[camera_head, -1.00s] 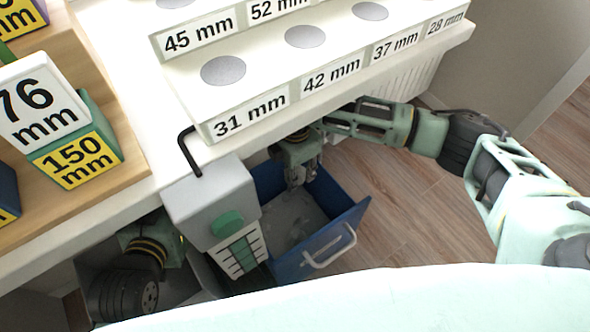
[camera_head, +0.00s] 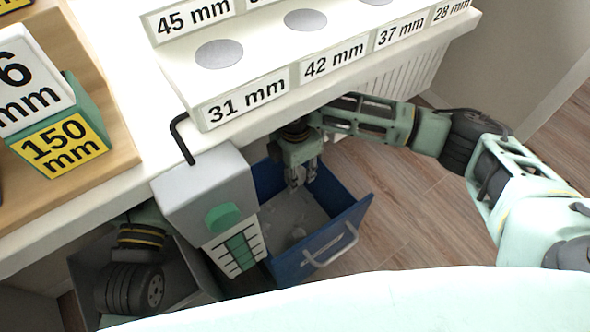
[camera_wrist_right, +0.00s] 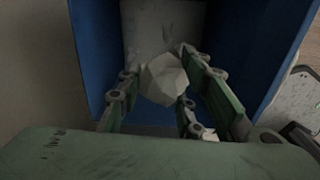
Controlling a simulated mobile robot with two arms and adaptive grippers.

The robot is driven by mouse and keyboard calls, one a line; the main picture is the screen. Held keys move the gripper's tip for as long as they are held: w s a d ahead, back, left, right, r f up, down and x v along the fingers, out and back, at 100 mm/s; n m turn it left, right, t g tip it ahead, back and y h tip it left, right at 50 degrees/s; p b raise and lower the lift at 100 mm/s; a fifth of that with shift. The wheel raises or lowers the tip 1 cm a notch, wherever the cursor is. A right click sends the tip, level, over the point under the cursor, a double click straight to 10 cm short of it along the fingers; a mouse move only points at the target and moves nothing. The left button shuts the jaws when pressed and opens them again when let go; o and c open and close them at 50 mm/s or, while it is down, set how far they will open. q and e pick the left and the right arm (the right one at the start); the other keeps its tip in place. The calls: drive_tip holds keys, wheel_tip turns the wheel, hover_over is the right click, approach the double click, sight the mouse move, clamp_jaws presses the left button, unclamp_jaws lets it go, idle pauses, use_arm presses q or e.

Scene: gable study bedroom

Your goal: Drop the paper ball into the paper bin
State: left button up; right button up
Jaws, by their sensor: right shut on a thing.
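The paper ball (camera_wrist_right: 163,78) is a pale, faceted lump between the fingers of my right gripper (camera_wrist_right: 160,88) in the right wrist view. The gripper is shut on it. In the head view my right gripper (camera_head: 302,180) points down into an open blue drawer-like box (camera_head: 350,226) with a grey floor and a front handle; the ball is hard to make out there. A dark grey open container (camera_head: 190,262) stands at lower left, partly hidden by my left arm; I cannot tell for certain which is the paper bin. My left gripper's fingers are not visible.
A grey machine with a green button (camera_head: 205,195) stands between the blue box and the grey container. A white desk edge (camera_head: 165,165) and a stepped rack with size labels (camera_head: 335,65) overhang the box. Small pale scraps (camera_head: 297,235) lie inside it. Wooden floor (camera_head: 420,215) is clear at right.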

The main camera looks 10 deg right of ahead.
drive_tip(key=o, duration=0.9)
wheel_tip(320, 180, up, 8)
drive_tip(key=shift+f, duration=0.2)
idle(0.5)
